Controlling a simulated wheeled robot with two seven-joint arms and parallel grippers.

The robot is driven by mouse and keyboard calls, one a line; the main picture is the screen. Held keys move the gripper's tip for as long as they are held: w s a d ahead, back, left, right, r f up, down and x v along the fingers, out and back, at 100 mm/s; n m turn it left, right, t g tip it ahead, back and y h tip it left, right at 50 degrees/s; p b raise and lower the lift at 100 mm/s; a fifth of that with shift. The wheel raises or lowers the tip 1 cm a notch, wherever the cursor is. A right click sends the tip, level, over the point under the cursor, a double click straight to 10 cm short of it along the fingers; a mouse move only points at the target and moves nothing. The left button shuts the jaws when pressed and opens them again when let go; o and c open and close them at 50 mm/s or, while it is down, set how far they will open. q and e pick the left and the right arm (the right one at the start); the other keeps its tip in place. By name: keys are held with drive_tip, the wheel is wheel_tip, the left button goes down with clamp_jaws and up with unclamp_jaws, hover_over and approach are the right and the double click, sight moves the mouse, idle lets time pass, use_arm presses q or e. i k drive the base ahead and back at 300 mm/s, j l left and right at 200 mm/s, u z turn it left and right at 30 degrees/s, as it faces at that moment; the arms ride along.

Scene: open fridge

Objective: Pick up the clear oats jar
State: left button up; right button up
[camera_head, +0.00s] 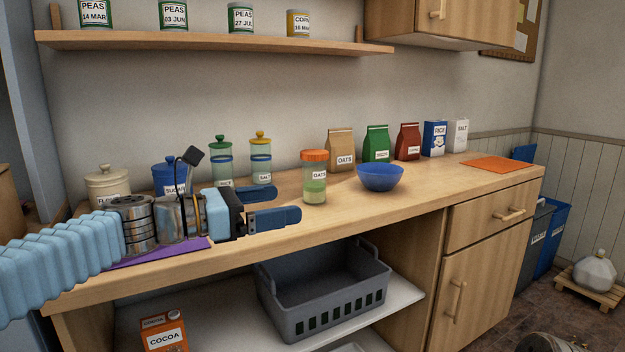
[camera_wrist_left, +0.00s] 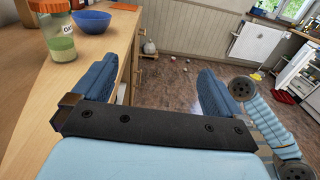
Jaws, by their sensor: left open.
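The clear oats jar (camera_head: 315,178) has an orange lid, an "OATS" label and pale green contents low inside. It stands upright on the wooden counter, left of the blue bowl. My left gripper (camera_head: 283,204) is open and empty above the front of the counter, to the left of the jar and apart from it. In the left wrist view the jar (camera_wrist_left: 59,38) stands at the upper left, outside the left finger, and the open left gripper (camera_wrist_left: 156,88) has only floor between its fingers. My right gripper is not in view.
The blue bowl (camera_head: 381,177) stands close right of the jar. A brown oats bag (camera_head: 340,150) stands behind. Clear jars with green (camera_head: 220,163) and yellow (camera_head: 260,158) lids stand behind my gripper. An orange mat (camera_head: 498,164) lies at the right; the counter before it is clear.

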sight(314, 173)
drive_tip(key=i+j, duration=0.15)
drive_tip(key=i, duration=0.25)
drive_tip(key=i+j, duration=0.1)
drive_tip(key=i, duration=0.3)
